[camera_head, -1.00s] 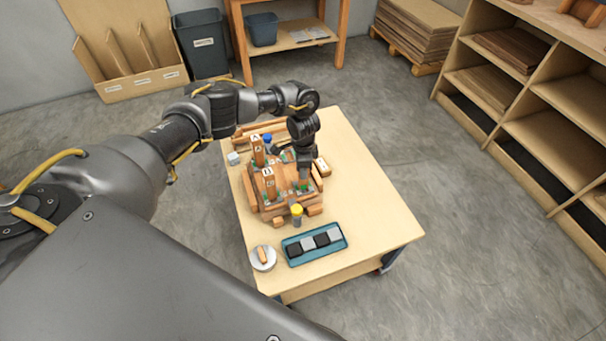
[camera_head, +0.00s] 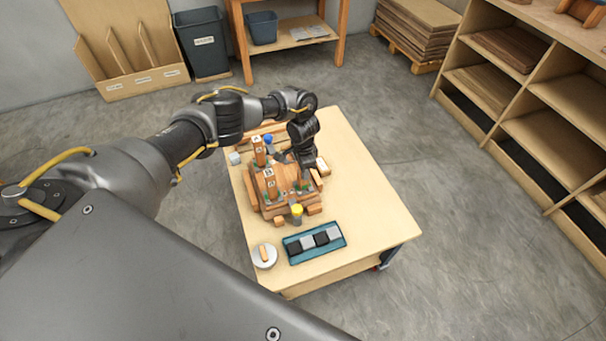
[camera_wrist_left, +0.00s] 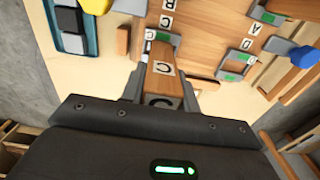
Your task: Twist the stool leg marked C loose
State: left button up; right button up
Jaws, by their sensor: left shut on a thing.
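The stool seat (camera_head: 266,203) lies on low wooden blocks on the table, with posts marked A (camera_head: 258,150) and B (camera_head: 271,182) standing up from it. My left gripper (camera_head: 304,178) points down at the seat's right side. In the left wrist view the stool leg marked C (camera_wrist_left: 163,84) sits between the two fingers of my left gripper (camera_wrist_left: 160,92), which is shut on it. The leg's base meets a grey bracket (camera_wrist_left: 163,38) on the seat. In the head view the gripper mostly hides this leg. My right gripper is out of view.
A blue tray of dark and grey blocks (camera_head: 315,242) and a round disc with a wooden piece (camera_head: 264,256) are at the table's front. The table's right side (camera_head: 370,200) is clear.

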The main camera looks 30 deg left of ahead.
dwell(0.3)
pick_arm(q)
jog(key=o, duration=1.7)
jog(key=shift+c, duration=0.2)
jog(key=shift+r, duration=0.1)
notch_tip(320, 180, up, 7)
jog(key=p, duration=0.7)
